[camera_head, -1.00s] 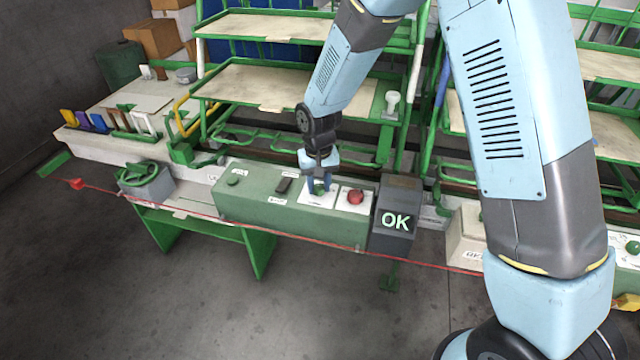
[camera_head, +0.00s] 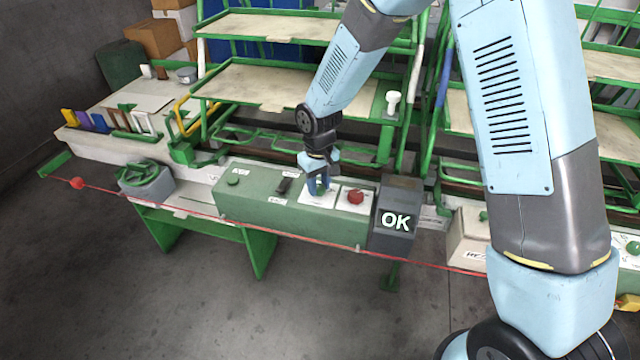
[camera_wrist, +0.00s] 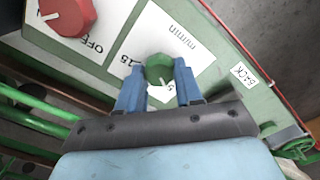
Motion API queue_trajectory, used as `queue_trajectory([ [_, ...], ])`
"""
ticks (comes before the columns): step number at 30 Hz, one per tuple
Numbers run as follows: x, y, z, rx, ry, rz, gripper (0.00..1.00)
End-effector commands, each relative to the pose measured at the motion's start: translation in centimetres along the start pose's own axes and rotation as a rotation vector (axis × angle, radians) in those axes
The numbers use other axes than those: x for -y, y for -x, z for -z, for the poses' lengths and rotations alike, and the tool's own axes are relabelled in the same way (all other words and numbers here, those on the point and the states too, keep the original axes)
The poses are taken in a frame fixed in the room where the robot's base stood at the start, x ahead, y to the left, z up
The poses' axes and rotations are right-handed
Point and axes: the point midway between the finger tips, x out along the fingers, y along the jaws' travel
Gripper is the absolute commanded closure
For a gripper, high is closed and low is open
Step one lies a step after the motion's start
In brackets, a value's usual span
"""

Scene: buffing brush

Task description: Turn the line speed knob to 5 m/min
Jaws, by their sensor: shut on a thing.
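The line speed knob (camera_wrist: 159,69) is round and green, on a white dial plate marked "m/min" (camera_wrist: 178,37). In the wrist view a "15" shows to its left and a "5" just below it. A white pointer mark sits at the knob's lower edge, close to the "5". My gripper (camera_wrist: 159,82) has its two blue fingers on either side of the knob and is shut on it. In the head view my gripper (camera_head: 318,188) stands over the plate on the green control box (camera_head: 265,210) and hides most of the knob.
A red knob (camera_head: 355,196) with an "OFF" plate is close beside my gripper; it also shows in the wrist view (camera_wrist: 68,14). A dark display (camera_head: 397,212) reading "OK" stands to the right. A red cord (camera_head: 290,235) runs along the box front.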

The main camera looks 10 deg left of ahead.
Motion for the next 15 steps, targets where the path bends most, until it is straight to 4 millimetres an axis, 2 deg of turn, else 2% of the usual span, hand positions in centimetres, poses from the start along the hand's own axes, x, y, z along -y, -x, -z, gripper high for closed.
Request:
queue_trajectory([
  [5, -0.07, 0.0, -0.01, 0.0, 0.0, -0.001, 0.95],
  [6, -0.07, 0.0, -0.01, 0.0, 0.0, -0.001, 0.61],
  [13, -0.04, 0.0, -0.01, 0.0, 0.0, 0.0, 0.39],
  [15, -0.03, 0.0, -0.01, 0.0, 0.0, 0.0, 0.39],
])
